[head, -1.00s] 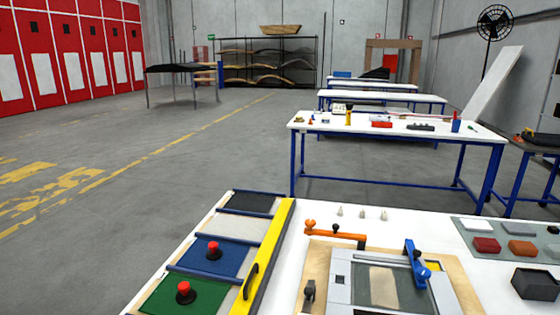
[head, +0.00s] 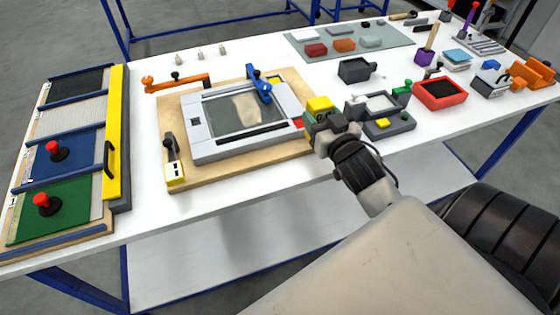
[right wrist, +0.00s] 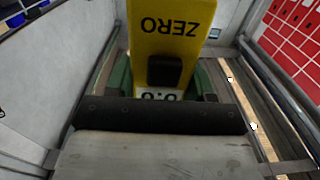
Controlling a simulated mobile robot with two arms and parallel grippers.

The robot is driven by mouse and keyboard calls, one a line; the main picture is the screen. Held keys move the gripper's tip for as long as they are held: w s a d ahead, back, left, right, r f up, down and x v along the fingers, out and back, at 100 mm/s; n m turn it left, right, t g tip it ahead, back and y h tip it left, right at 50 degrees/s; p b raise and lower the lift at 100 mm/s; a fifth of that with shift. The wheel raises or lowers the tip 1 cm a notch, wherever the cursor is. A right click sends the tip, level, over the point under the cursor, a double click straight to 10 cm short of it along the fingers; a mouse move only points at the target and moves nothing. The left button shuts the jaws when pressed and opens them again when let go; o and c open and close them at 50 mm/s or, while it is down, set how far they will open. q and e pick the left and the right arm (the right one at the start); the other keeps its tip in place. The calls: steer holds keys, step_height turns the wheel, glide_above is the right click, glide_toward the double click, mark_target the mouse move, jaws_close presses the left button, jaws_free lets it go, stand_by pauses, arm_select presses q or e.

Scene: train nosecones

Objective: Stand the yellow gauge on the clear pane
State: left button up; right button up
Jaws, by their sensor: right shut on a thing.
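The yellow gauge (head: 319,104) is in my right gripper (head: 318,118), just right of the grey frame. In the right wrist view the gauge (right wrist: 168,32) fills the space between the green fingers, with "ZERO" in black upside down, a black button and part of a display. My right gripper is shut on it. The clear pane (head: 228,116) lies in the grey frame (head: 203,152) on a wooden board, left of the gauge and apart from it. The gauge's lower end is hidden in the head view. My left gripper is not in view.
A blue clamp arm (head: 260,84) reaches over the pane's far right part. An orange clamp (head: 178,82) is at the board's far left, and a white-and-yellow block (head: 175,172) at its near left. A dark fixture (head: 385,115) stands right of my gripper.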

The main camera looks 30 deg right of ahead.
steer(key=shift+w+d+r+h, duration=0.2)
steer(key=shift+d+r+h, duration=0.1)
steer(key=shift+d+r, duration=0.6)
steer(key=shift+d+f, duration=0.1)
steer(key=shift+f, duration=0.1)
steer(key=a+f, duration=0.3)
steer(key=a, duration=0.1)
steer(key=w+a+f, duration=0.1)
steer(key=a+f, duration=0.2)
steer(key=f, duration=0.1)
steer(key=a+f+p, duration=0.1)
steer(key=a+f, duration=0.2)
steer(key=a, duration=0.1)
steer(key=shift+w+a+f, duration=0.2)
steer(key=shift+a+f, duration=0.05)
steer(key=shift+a, duration=0.1)
steer(key=shift+f, duration=0.2)
steer(key=o, duration=1)
